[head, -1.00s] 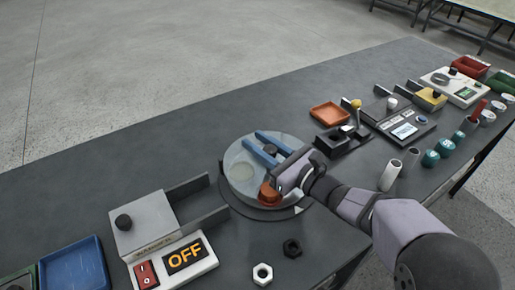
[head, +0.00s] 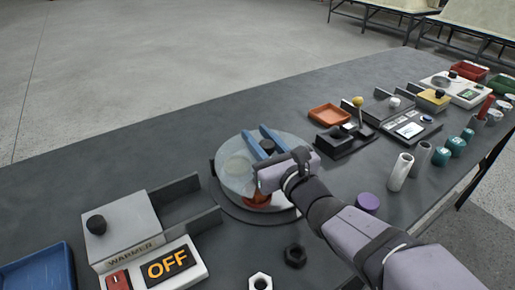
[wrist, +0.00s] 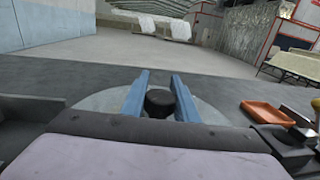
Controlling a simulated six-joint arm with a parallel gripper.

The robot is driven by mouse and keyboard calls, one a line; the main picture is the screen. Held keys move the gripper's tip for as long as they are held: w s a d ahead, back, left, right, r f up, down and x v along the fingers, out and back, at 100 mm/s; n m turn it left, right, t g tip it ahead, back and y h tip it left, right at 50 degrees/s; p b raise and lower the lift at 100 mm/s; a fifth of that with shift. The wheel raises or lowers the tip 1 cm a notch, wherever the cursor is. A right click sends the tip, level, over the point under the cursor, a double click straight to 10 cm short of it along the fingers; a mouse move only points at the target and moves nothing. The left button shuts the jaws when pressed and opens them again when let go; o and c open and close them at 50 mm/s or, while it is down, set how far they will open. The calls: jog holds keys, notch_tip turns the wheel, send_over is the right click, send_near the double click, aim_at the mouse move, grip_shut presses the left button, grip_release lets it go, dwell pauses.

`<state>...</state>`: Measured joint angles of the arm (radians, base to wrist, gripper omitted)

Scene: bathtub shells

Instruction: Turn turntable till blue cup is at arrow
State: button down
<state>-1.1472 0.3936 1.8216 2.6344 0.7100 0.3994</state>
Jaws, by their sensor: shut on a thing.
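The turntable (head: 232,186) is a pale round disc on a dark base in the head view. My gripper (head: 262,142) is over it, its two blue fingers on either side of a black knob (head: 267,147). The wrist view shows the knob (wrist: 160,102) between the fingers, and my gripper is shut on it. I cannot make out a blue cup or a clear arrow; my gripper hides part of the disc.
A warmer box (head: 125,228) with an OFF sign stands at left, a blue tray (head: 40,270) beyond it. A purple object (head: 367,203), an orange tray (head: 329,114) and a lever box (head: 335,140) are at right. Bare table lies behind the turntable.

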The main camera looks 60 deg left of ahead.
aim_at(270, 151)
jog(key=shift+w+f+m+t+b, duration=0.15)
jog(key=shift+m+t+b, duration=0.3)
jog(key=shift+b, duration=1.95)
jog(key=shift+w+f+m+t+b, duration=0.2)
jog(key=shift+t+b, duration=0.45)
jog(key=shift+b, duration=1.7)
jog(key=shift+r+m+t+h+b, duration=0.25)
jog(key=shift+r+t+h+b, duration=0.1)
jog(key=shift+b, duration=1.05)
jog(key=c, duration=1.4)
grip_release()
jog(key=shift+d, duration=0.15)
jog(key=shift+b+v, duration=0.35)
jog(key=shift+v, duration=3.25)
